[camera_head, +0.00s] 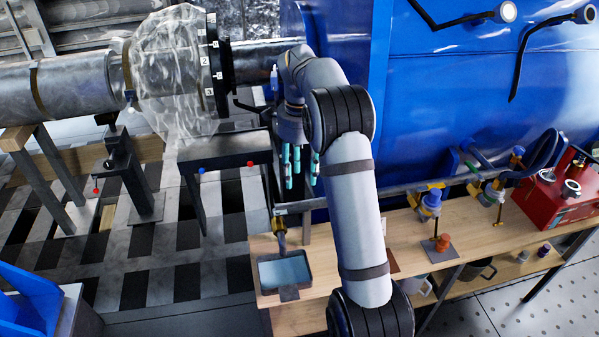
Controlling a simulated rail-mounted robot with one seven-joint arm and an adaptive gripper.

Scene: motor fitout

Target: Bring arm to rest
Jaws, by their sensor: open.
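My gripper (300,178) hangs at the end of my grey arm, left of its upper bend, with teal fingers pointing down. The fingers are apart, and I see nothing between them. The gripper is in front of the blue motor housing (420,110) and just right of the dark stand (225,150) under the shaft. My arm crosses the middle of the view from the bottom edge upward and hides part of the bench and housing behind it.
A wooden bench (408,236) runs below the housing, bearing a grey tray (285,270), an orange knob-like part (443,242) and a red box (562,200). A metal rail (420,192) runs above it. A blue bin (30,300) is at lower left.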

